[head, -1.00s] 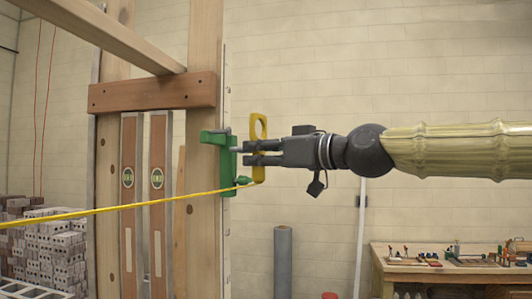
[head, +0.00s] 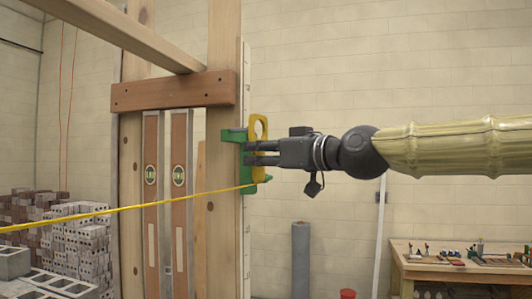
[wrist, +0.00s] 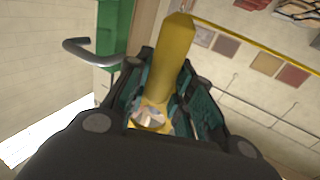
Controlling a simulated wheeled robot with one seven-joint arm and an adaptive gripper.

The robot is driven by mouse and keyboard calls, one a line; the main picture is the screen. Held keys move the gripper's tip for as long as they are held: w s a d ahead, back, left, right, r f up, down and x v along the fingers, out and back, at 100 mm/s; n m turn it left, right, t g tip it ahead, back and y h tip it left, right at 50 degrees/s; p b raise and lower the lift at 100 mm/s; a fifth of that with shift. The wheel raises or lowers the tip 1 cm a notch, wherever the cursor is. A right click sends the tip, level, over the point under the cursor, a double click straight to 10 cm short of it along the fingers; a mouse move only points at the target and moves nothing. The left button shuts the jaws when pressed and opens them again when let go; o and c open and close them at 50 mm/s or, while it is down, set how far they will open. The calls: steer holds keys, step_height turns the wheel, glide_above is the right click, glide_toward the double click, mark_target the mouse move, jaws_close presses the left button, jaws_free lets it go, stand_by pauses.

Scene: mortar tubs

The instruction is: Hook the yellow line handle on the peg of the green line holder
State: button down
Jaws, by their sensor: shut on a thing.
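The yellow line handle (head: 259,129) is upright in my gripper (head: 252,154), with an oval loop at its top. My gripper is shut on it. In the wrist view the yellow handle (wrist: 172,60) stands between my finger pads (wrist: 165,100). The green line holder (head: 234,134) is on the wooden post, just behind and left of the handle, partly hidden by it and my fingers. In the wrist view a grey hooked peg (wrist: 90,50) juts near the green holder (wrist: 116,30), left of the handle. Whether the loop is around the peg I cannot tell.
A taut yellow line (head: 120,208) runs left from the handle's lower end. Wooden posts (head: 222,200), a cross board (head: 174,91) and two levels (head: 151,190) stand left. Blocks (head: 75,240) are stacked at far left. A workbench (head: 440,258) with tools is at right.

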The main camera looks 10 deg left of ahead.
steer(key=shift+w+a+f, duration=0.1)
steer(key=shift+a+f, duration=0.1)
steer(key=shift+a, duration=0.5)
steer(key=shift+s+a+f, duration=0.1)
steer(key=shift+a+f, duration=0.15)
steer(key=shift+a, duration=0.5)
steer(key=shift+w+a+f, duration=0.1)
steer(key=shift+a+f, duration=0.1)
steer(key=shift+a, duration=0.5)
steer(key=c, duration=0.6)
jaws_free()
steer(key=o, duration=0.6)
